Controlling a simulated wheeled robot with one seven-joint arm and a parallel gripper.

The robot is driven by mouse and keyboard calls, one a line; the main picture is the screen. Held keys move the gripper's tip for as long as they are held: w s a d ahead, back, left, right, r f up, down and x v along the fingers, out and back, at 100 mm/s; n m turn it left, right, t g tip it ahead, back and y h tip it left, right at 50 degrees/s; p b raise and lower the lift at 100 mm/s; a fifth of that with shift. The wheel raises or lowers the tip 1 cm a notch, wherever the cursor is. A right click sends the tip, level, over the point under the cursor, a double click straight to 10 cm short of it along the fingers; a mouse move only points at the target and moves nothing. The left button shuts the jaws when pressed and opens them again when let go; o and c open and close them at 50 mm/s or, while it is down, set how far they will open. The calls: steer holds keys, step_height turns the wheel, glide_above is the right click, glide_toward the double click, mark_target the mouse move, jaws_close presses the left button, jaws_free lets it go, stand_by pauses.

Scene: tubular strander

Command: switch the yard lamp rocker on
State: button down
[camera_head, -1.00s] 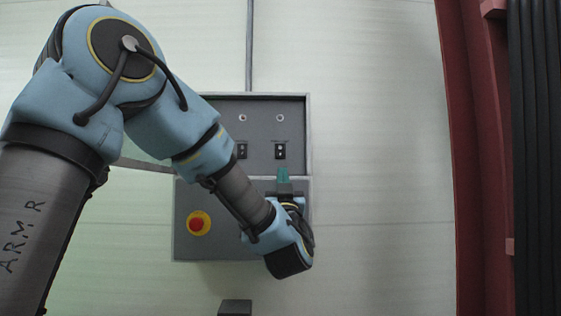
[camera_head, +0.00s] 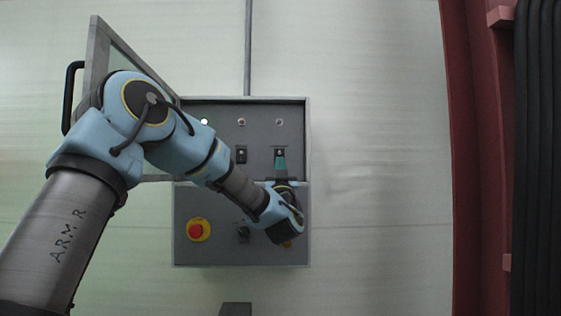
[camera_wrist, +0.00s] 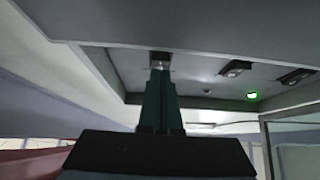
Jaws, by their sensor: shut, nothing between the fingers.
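The upper grey panel (camera_head: 262,137) carries a row of rockers with a lamp above each. The right-hand rocker (camera_head: 279,153) is at the tip of my gripper (camera_head: 280,160); it also shows at the fingertips in the wrist view (camera_wrist: 160,59). The middle rocker (camera_head: 241,155) is clear, and another rocker shows at the right of the wrist view (camera_wrist: 297,76). Labels are too small to read, so I cannot tell which is the yard lamp's. My gripper's teal fingers (camera_wrist: 160,78) are shut and empty, overlapping the right-hand rocker's lower part; contact is unclear. The right-hand lamp (camera_head: 279,122) looks unlit.
The left lamp (camera_head: 204,122) is lit, with a green ring in the wrist view (camera_wrist: 252,96). An open glazed door (camera_head: 98,62) stands at the panel's left. Below are a red emergency button (camera_head: 196,230) and a dark knob (camera_head: 243,232). Red framing (camera_head: 468,160) stands at right.

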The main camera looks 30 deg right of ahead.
steer(key=shift+w+d+f, duration=0.1)
steer(key=shift+w, duration=0.2)
steer(key=b, duration=0.2)
steer(key=f+b, duration=0.1)
steer(key=shift+w+d+t+b, duration=0.2)
steer(key=shift+w+t+b, duration=0.1)
steer(key=shift+t+b, duration=0.1)
steer(key=shift+r+p, duration=0.4)
steer(key=shift+p, duration=0.1)
steer(key=shift+f, duration=0.1)
